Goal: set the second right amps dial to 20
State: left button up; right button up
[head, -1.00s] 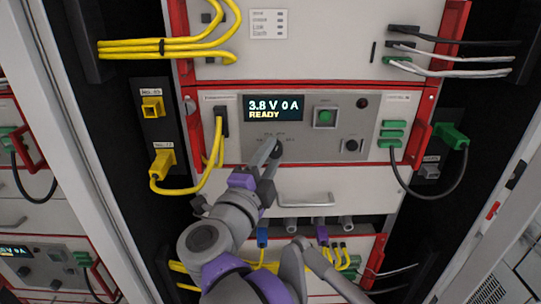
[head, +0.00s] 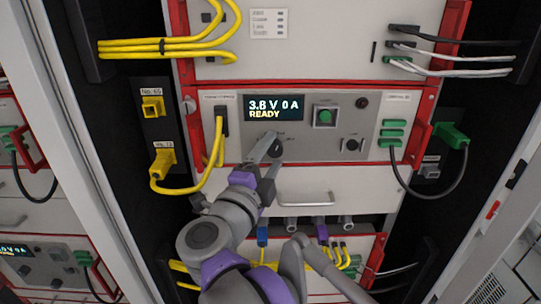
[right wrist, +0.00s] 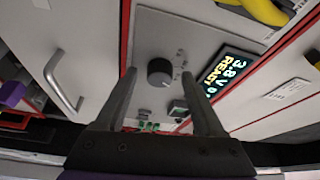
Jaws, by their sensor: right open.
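The amps dial, a dark round knob (head: 277,149), sits on the grey panel below the display; in the right wrist view the knob (right wrist: 160,72) shows whole, with small marks around it. The display (head: 273,107) reads 3.8 V 0 A READY. My right gripper (head: 270,154) is open in front of the dial. In the right wrist view its two fingers (right wrist: 158,78) stand apart on either side of the knob, with gaps visible on both sides. I cannot tell how deep the fingertips reach along it. My left gripper is not in view.
A green button (head: 325,117) and a smaller black knob (head: 351,145) are to the right on the same panel. Yellow cables (head: 216,150) hang at the left, and a drawer handle (head: 305,200) juts out below. Green plugs (head: 392,134) sit at the right.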

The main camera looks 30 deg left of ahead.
jog(key=s+d+b, duration=0.1)
jog(key=s, duration=0.9)
jog(key=shift+s+d+f+b, duration=0.3)
jog(key=shift+s+d+f, duration=0.05)
jog(key=shift+d, duration=0.05)
jog(key=w+d+f+n+y, duration=0.3)
jog(key=w+d+n+y, duration=0.3)
jog(key=w+d+n, duration=0.15)
jog(key=w+d+f+n+g, duration=0.2)
jog(key=d+f+n+g, duration=0.45)
jog(key=f, duration=0.65)
jog(key=s+d+f+g+h, duration=0.2)
jog(key=s+d+f+h, duration=0.1)
jog(key=d+f, duration=0.4)
jog(key=s+d+f+g+h, duration=0.2)
jog(key=s+d+f, duration=0.4)
jog(key=d, duration=0.5)
jog(key=s+d+f+g+h, duration=0.2)
jog(key=s+d+f+h, duration=0.2)
jog(key=d+f, duration=0.5)
jog(key=shift+s+f+g, duration=0.35)
jog(key=shift+f, duration=0.05)
